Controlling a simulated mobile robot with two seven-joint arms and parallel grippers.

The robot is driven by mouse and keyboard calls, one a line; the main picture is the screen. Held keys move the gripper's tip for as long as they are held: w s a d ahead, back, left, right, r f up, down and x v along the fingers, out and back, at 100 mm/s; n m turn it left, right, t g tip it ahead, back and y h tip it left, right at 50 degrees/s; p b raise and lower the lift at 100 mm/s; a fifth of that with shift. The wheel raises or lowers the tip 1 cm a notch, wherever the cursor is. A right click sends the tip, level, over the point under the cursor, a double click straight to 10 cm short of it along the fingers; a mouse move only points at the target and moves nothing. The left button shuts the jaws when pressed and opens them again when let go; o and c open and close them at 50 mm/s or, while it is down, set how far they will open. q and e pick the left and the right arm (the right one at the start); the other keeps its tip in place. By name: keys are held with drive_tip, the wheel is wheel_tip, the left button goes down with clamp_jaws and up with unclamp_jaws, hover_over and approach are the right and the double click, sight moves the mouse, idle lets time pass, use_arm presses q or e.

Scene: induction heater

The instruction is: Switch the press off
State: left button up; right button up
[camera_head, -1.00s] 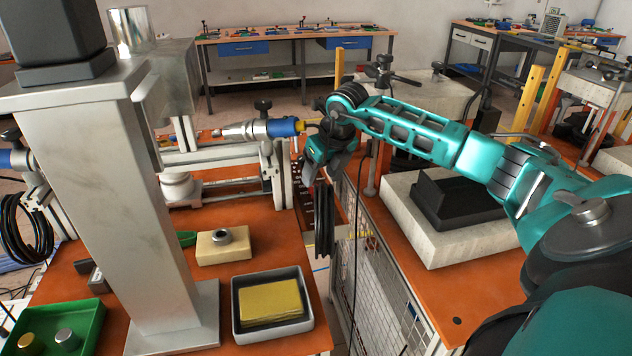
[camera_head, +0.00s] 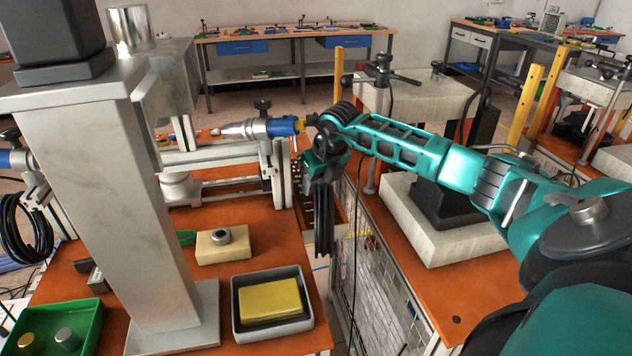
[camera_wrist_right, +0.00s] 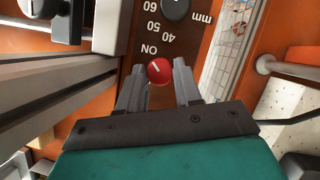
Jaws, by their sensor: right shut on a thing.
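In the right wrist view, a red round knob (camera_wrist_right: 160,70) with a white mark sits on a brown panel (camera_wrist_right: 150,45), beside the printed word ON. The two fingers of my right gripper (camera_wrist_right: 159,73) are closed around the knob's sides. In the head view my right gripper (camera_head: 320,165) hangs at the end of the teal arm, by the corner of the orange bench; the knob is hidden there. I cannot tell from the knob's mark which setting it points to. My left gripper is not in view.
A black knob (camera_wrist_right: 176,8) with a mm scale is just beyond the red one. Metal rails (camera_wrist_right: 50,85) run close on the left. In the head view a grey column (camera_head: 125,190), a tray with a yellow block (camera_head: 270,300) and a wire mesh fence (camera_head: 385,290) stand nearby.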

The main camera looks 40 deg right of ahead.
drive_tip(key=c, duration=0.4)
drive_tip(key=shift+n, duration=0.4)
drive_tip(key=shift+d+f+n+y+b, duration=0.15)
drive_tip(key=shift+n+y+b, duration=0.4)
drive_tip(key=shift+n, duration=0.35)
drive_tip(key=n+y, duration=0.1)
drive_tip(key=n, duration=0.1)
drive_tip(key=n+y+b, duration=0.1)
drive_tip(key=n, duration=0.2)
drive_tip(key=shift+w+d+g+b, duration=0.1)
drive_tip(key=shift+g+b, duration=0.2)
drive_tip(key=n, duration=0.3)
drive_tip(key=n+g+y+b, duration=0.1)
drive_tip(key=n, duration=0.1)
drive_tip(key=shift+w+d+n+y, duration=0.15)
drive_tip(key=shift+n+y, duration=0.1)
drive_tip(key=shift+n, duration=0.15)
drive_tip(key=shift+g, duration=0.3)
